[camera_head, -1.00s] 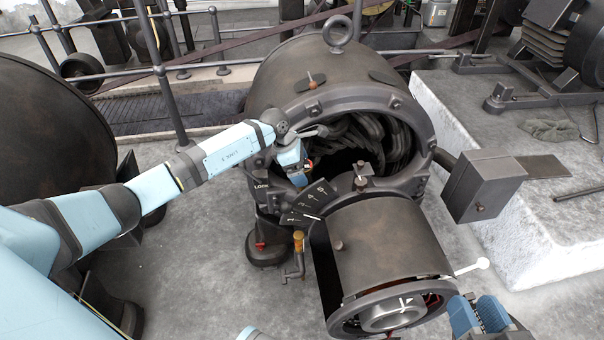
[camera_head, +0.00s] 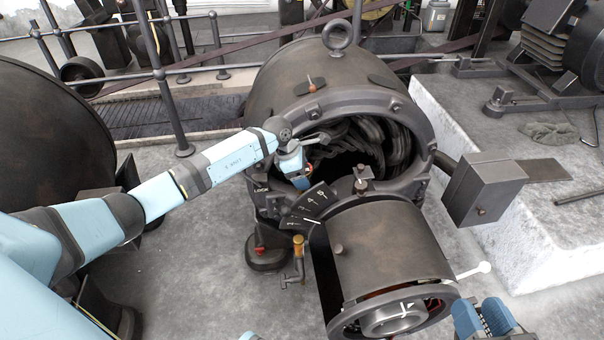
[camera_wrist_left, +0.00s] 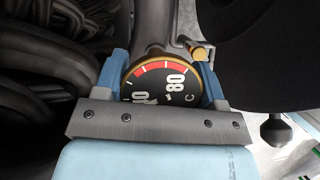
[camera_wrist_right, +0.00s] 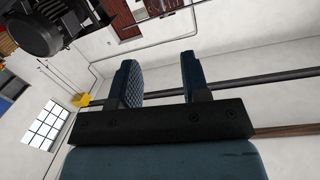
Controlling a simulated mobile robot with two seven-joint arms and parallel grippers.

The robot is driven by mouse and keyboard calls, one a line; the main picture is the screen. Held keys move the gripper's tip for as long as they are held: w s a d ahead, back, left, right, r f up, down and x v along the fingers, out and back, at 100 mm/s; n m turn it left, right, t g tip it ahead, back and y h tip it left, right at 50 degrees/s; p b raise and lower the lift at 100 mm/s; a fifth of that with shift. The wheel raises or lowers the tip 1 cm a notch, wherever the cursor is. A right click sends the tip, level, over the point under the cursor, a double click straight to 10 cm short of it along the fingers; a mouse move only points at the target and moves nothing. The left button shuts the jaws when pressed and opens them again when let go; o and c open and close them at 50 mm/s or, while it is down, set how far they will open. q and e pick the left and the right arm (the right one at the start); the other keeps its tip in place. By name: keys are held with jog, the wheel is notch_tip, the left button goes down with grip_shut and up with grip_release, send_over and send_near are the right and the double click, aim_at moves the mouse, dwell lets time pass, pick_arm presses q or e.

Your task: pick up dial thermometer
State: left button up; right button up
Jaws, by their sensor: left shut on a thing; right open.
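The dial thermometer (camera_wrist_left: 160,84) shows in the left wrist view as a round black dial with a brass rim, a red and white arc and the number 80. My left gripper (camera_wrist_left: 165,78) is shut on it, one blue finger on each side. In the head view my left gripper (camera_head: 296,178) is at the left edge of the machine's open round mouth; the thermometer is hidden there. My right gripper (camera_head: 490,322) is at the bottom right of the head view. In the right wrist view my right gripper (camera_wrist_right: 160,82) is open and empty.
The dark cylindrical housing (camera_head: 290,85) has thick coils inside. A hinged drum cover (camera_head: 385,250) stands in front of it. A grey box on an arm (camera_head: 482,190) juts out at right, before a pale stone plinth (camera_head: 530,235). Railings (camera_head: 175,110) run behind.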

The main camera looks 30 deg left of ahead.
pick_arm(q)
notch_tip(320, 180, up, 20)
jog(key=p, duration=0.6)
pick_arm(e)
notch_tip(320, 180, up, 8)
jog(key=m+t, duration=0.1)
jog(key=t, duration=0.2)
jog(key=shift+s+d+r, duration=0.2)
jog(key=shift+s, duration=0.1)
